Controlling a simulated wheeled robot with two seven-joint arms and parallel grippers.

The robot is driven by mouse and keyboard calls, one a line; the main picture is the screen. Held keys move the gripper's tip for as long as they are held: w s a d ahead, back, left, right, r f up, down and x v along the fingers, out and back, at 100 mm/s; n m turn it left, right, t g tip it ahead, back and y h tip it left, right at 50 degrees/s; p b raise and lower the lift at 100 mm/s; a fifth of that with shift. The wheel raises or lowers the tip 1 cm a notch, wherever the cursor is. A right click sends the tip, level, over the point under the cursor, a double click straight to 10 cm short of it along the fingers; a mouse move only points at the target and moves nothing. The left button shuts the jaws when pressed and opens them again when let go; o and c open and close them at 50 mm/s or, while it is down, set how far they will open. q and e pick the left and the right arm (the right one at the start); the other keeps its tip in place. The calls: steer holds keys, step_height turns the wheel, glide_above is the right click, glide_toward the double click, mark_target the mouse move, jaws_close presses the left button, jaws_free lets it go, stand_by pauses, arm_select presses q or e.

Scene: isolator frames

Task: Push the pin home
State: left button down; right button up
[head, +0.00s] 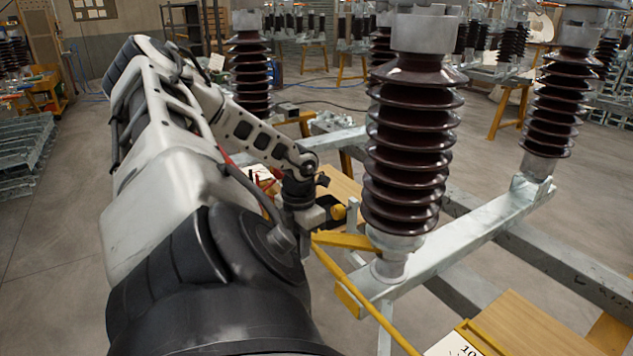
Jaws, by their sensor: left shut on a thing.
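My left arm comes in from the left, and my left gripper (318,214) is at its end, left of the front brown insulator (408,150). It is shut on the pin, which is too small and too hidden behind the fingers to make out. A round yellow knob (339,212) shows right at the gripper's far side. A yellow bar (345,241) runs from just below the gripper to the foot of the insulator. Whether the pin is in a hole cannot be seen. My right gripper is not in view.
The insulator stands upright on a grey steel beam (470,238), with a second insulator (557,105) at the beam's far end. A thin yellow rail (362,298) slopes down in front. A wooden table (520,325) with a printed card (452,346) is at bottom right.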

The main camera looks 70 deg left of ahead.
arm_select(q)
steer(key=w+a+r+n+p, duration=0.2)
steer(key=a+r+n, duration=0.2)
steer(key=a+r, duration=0.65)
step_height(320, 180, down, 5)
steer(key=b, duration=0.5)
steer(key=shift+s, duration=0.15)
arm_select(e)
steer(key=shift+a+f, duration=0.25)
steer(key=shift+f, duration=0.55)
arm_select(q)
steer(key=shift+d, duration=0.15)
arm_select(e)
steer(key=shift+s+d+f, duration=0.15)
arm_select(q)
steer(key=shift+f+b, duration=0.15)
steer(key=shift+b, duration=0.2)
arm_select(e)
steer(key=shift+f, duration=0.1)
arm_select(q)
steer(key=shift+f+b, duration=0.35)
steer(key=shift+f, duration=0.15)
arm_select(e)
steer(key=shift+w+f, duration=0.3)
arm_select(q)
steer(key=shift+f+b, duration=1.35)
steer(key=shift+f, duration=0.45)
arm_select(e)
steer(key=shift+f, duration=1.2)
